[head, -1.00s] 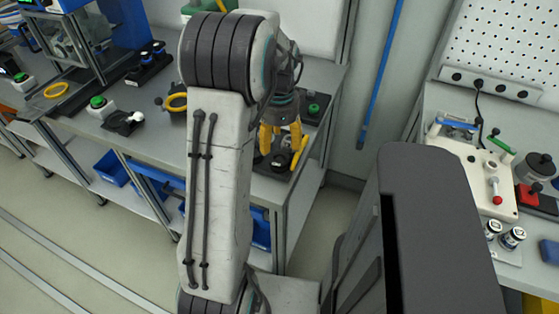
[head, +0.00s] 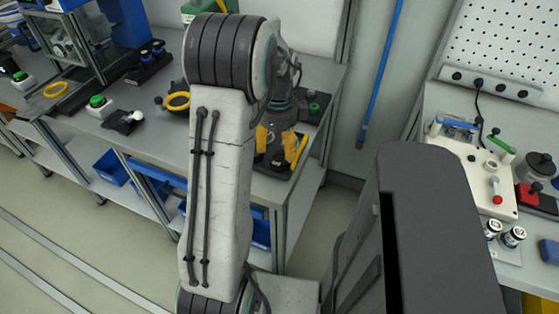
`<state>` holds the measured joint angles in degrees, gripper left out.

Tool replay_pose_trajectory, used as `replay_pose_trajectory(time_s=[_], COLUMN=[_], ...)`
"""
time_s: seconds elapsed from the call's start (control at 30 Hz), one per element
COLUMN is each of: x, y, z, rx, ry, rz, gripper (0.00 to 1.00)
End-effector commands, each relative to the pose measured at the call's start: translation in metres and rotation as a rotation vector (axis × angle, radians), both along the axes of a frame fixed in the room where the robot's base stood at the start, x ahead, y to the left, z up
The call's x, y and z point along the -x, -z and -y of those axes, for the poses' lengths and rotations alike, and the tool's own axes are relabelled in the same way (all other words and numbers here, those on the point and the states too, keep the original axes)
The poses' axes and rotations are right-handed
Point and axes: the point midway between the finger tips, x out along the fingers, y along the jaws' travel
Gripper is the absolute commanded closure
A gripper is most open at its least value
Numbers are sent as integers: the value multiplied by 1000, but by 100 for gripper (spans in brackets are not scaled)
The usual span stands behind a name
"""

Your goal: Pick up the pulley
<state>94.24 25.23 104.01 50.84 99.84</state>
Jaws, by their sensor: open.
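My gripper (head: 276,142), with yellow fingers, points down over a black fixture (head: 270,168) near the right end of the grey workbench (head: 275,190). It is open, its fingers spread apart. A slanted yellow piece (head: 299,152) stands at the fixture's right side, close to the right finger. Small dark parts sit on the fixture below the fingers. I cannot tell which part is the pulley; my arm hides part of this area.
A yellow ring (head: 177,101) leans on a dark mount left of my arm. A second bench (head: 465,105) with a pegboard is at the right. Blue bins (head: 110,167) sit below.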

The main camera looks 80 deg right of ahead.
Motion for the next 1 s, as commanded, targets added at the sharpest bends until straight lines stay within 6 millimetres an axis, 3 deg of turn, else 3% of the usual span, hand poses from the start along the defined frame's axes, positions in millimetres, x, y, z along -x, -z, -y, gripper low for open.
replay_pose_trajectory(time_s=[0.5, 0.87, 1.0], x=[2, 3, 3], y=[52, 58, 58], z=[-2, -2, -2], rx=[-3, -2, -2], ry=[-2, -2, -2], rz=[0, 0, 0], gripper=[38, 38, 51])
